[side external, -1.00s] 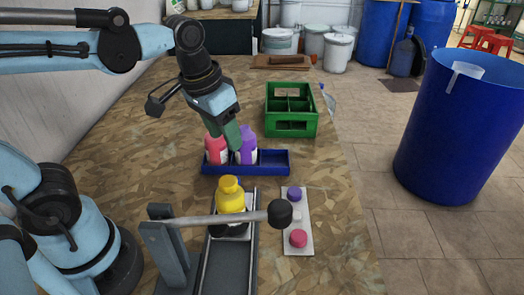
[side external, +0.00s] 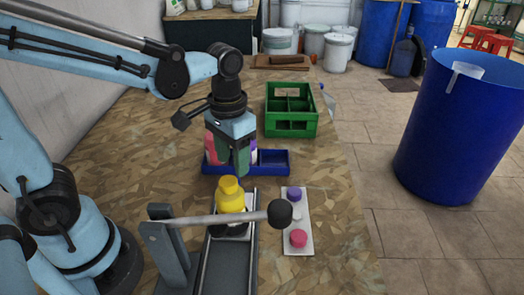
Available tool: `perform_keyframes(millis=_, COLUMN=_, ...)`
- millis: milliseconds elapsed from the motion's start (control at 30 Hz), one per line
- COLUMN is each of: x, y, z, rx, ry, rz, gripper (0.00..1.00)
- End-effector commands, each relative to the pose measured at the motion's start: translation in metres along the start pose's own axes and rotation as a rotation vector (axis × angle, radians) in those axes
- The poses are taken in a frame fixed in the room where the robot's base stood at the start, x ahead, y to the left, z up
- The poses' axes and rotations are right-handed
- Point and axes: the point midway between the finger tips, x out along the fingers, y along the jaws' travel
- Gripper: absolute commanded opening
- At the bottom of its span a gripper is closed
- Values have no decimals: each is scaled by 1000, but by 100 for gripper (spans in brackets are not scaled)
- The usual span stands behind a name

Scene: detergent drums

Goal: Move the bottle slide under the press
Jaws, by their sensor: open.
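A yellow bottle (side external: 231,196) stands upright on the slide (side external: 236,238), a small plate on a dark rail track (side external: 228,272). The press is a grey post (side external: 172,258) with a lever (side external: 225,217) ending in a black knob (side external: 280,213); the lever crosses in front of the bottle's lower part. My gripper (side external: 235,170) is open and points down above and behind the yellow bottle, in front of the blue tray. It appears apart from the bottle, though the exact gap is hard to judge. Its fingers overlap each other in this view.
A blue tray (side external: 275,163) holds a red bottle (side external: 210,150) and a purple bottle (side external: 253,150), both partly hidden by my gripper. A white strip (side external: 297,222) with purple and pink caps lies right of the track. A green crate (side external: 291,112) stands behind. The table's right side is clear.

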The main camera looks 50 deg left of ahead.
Motion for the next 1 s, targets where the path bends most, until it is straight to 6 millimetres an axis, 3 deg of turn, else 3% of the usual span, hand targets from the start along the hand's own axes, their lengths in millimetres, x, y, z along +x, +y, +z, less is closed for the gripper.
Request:
perform_keyframes(millis=400, x=43, y=0, z=0, rx=0, ry=1, rz=0, gripper=52)
perform_keyframes(millis=833, x=49, y=0, z=0, rx=0, ry=1, rz=0, gripper=52)
perform_keyframes(millis=867, x=49, y=0, z=0, rx=0, ry=1, rz=0, gripper=51)
perform_keyframes(millis=1000, x=49, y=0, z=0, rx=0, ry=1, rz=0, gripper=29)
